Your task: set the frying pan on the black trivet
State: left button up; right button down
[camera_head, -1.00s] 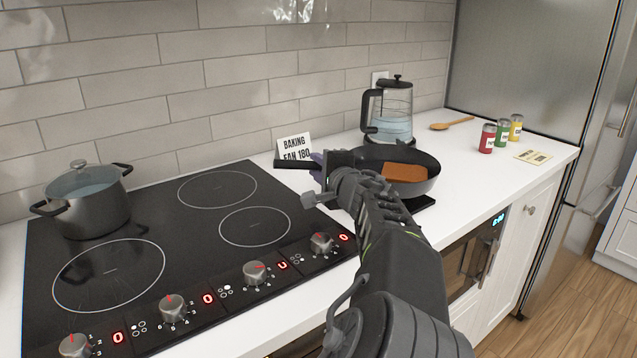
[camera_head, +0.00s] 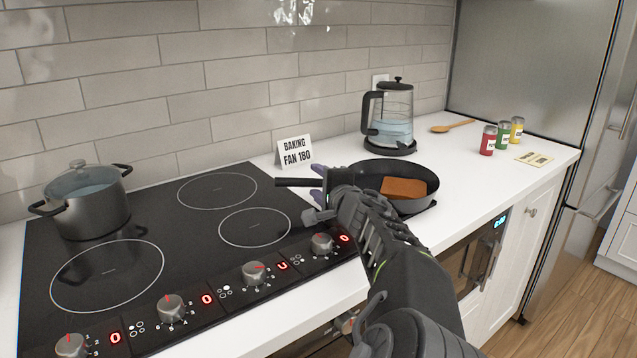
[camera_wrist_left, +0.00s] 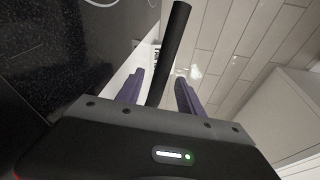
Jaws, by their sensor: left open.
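The black frying pan (camera_head: 408,204) holds a brown slab of food (camera_head: 404,187) and looks level. It appears to rest on the black trivet (camera_head: 429,209), of which only a dark edge shows beneath the pan at its right front. The pan's handle (camera_head: 293,182) points left toward the hob. My left gripper (camera_head: 318,185) is at the handle with its purple fingers open. In the left wrist view the handle (camera_wrist_left: 172,55) passes between the two spread fingers (camera_wrist_left: 159,95), with gaps beside it. My right gripper is not in view.
A glass kettle (camera_head: 394,118) stands behind the pan, and a "Baking fan 180" card (camera_head: 294,151) behind the handle. A lidded pot (camera_head: 88,208) is on the hob (camera_head: 185,232). Several small cans (camera_head: 488,141), a note (camera_head: 534,159) and a wooden spoon (camera_head: 453,126) lie right.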

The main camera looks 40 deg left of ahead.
pick_arm(q)
jog(key=shift+d, duration=0.1)
jog(key=v, duration=1.1)
jog(key=shift+d+r+p, duration=0.1)
jog(key=shift+d+p, duration=0.1)
jog(key=shift+p, duration=0.2)
jog(key=shift+s+d, duration=0.15)
jog(key=shift+s, duration=0.1)
